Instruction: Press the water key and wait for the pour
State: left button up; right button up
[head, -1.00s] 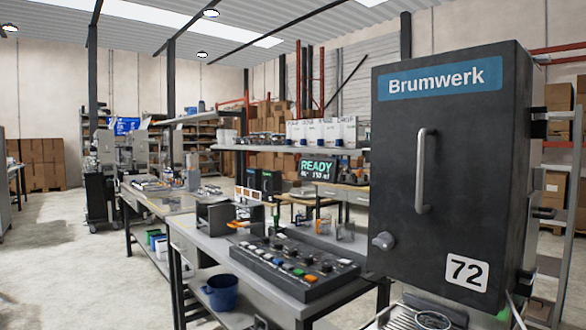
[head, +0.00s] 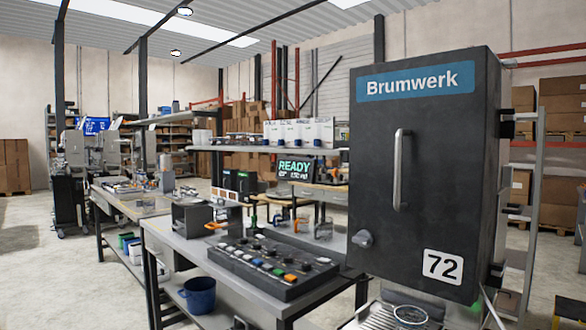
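A black key panel (head: 272,262) with several coloured keys and dark knobs lies on the grey workbench left of the dispenser. I cannot tell which key is the water key. The black dispenser cabinet (head: 425,170), labelled Brumwerk and 72, stands at the right with a vertical handle and a knob. Below it, a round cup or ring (head: 410,313) sits on a metal grate at the bottom edge. A small display (head: 295,168) behind the panel reads READY, with smaller text I cannot read surely. Neither of my grippers is in view.
The workbench (head: 190,246) runs back to the left with a grey box (head: 190,218) and clamps on it. A blue bucket (head: 198,294) stands on its lower shelf. Open concrete floor (head: 35,260) lies at the left.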

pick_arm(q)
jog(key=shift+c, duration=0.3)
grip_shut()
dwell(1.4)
